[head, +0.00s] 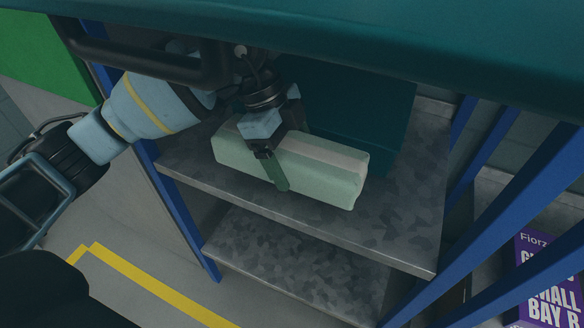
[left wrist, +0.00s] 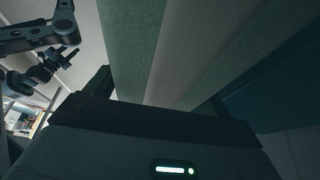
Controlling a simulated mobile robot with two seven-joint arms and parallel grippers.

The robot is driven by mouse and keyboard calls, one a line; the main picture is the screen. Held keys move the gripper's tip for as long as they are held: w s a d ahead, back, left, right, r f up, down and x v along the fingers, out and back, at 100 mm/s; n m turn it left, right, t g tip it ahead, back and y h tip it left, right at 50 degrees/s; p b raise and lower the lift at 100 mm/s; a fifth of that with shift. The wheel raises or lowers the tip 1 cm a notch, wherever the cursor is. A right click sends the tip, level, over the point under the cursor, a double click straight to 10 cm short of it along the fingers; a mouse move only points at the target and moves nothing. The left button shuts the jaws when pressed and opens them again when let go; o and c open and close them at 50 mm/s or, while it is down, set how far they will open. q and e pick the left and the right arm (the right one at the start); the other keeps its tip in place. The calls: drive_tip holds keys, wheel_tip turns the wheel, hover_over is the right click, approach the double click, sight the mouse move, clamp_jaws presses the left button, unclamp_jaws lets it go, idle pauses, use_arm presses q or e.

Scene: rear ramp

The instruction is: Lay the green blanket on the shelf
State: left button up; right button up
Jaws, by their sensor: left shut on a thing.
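The green blanket (head: 320,180) is a pale green, folded block with a lighter band along it. It is at the grey mottled shelf (head: 400,220) of a blue-posted rack; I cannot tell whether it rests on the shelf or is just above it. My left gripper (head: 279,172) is shut on the blanket from above, with one finger against its front face. In the left wrist view the blanket (left wrist: 190,50) fills the space between the fingers. My right gripper is not seen in the head view.
A dark teal box (head: 350,100) stands behind the blanket. A teal upper surface (head: 420,30) hangs close above my left arm. A lower shelf (head: 290,260) looks empty. Blue posts (head: 500,190) and a purple box (head: 550,275) are at the right.

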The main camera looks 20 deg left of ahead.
use_arm(q)
wheel_tip(320, 180, down, 4)
drive_tip(key=shift+r+b, duration=0.2)
drive_tip(key=shift+b, duration=0.5)
drive_tip(key=shift+r, duration=0.1)
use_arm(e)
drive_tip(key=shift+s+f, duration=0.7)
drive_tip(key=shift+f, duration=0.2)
use_arm(q)
drive_tip(key=o, duration=1.3)
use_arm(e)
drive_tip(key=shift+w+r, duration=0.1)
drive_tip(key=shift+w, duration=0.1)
use_arm(q)
drive_tip(key=p+v, duration=0.3)
drive_tip(key=v, duration=0.8)
drive_tip(key=shift+d, duration=0.1)
drive_tip(key=shift+a+r+p, duration=0.25)
drive_tip(key=shift+r+p, duration=0.15)
drive_tip(key=shift+r, duration=0.1)
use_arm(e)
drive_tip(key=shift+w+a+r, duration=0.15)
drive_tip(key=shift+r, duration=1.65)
